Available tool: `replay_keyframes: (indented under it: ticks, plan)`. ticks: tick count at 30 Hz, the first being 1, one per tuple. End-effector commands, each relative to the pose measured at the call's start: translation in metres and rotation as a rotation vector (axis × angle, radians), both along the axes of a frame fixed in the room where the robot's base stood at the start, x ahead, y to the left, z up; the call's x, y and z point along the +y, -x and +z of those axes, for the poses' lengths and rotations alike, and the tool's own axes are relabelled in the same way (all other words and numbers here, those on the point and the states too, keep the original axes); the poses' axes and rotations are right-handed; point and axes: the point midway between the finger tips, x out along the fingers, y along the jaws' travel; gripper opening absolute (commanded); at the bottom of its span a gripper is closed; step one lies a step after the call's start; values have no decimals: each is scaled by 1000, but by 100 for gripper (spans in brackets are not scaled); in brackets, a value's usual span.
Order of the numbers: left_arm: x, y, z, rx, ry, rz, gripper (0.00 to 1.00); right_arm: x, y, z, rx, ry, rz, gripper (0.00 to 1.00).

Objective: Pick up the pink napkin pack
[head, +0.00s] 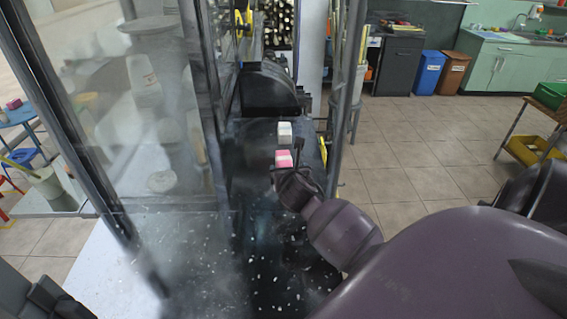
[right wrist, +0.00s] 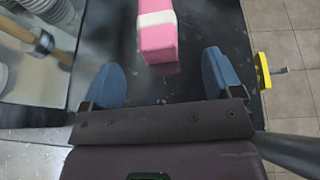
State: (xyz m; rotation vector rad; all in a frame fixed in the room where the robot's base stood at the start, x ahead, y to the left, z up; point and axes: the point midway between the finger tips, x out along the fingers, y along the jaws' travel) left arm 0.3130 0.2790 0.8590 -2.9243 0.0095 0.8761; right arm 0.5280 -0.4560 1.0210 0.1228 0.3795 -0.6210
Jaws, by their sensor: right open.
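The pink napkin pack (head: 283,158) with a white band stands on the dark counter (head: 262,250), just beyond my right gripper (head: 292,176) in the head view. In the right wrist view the pink napkin pack (right wrist: 157,38) is at the top centre, ahead of the blue fingertips. My right gripper (right wrist: 168,80) is open and empty, with its fingers apart on either side of the line to the pack. The top end of the pack is cut off in the wrist view.
A white pack (head: 285,132) stands just behind the pink one. A black machine (head: 268,92) stands at the back of the counter. Glass panels (head: 150,110) close off the left, and a grey metal post (head: 343,100) rises on the right. White bits lie scattered on the counter.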

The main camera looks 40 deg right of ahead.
Motion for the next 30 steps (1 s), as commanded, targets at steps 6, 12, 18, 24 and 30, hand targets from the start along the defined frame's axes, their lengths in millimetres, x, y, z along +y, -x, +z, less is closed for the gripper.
replay_keyframes:
  ticks: [6, 12, 18, 24, 30]
  plan:
    - [1, 1, -1, 2, -1, 0, 43, -10, -15, -8, 0, 0, 1, 85]
    - [1, 0, 0, 1, -1, 0, 43, -15, -24, -13, -1, -2, 0, 85]
    - [0, 0, 2, 1, -1, 0, 43, -26, -44, -24, -1, -2, 0, 85]
    - [0, 0, 3, 0, -1, -1, 43, -35, -55, -30, 1, -1, 0, 85]
    - [0, 0, 3, 0, 0, 0, 43, -36, -57, -31, 0, 0, 1, 85]
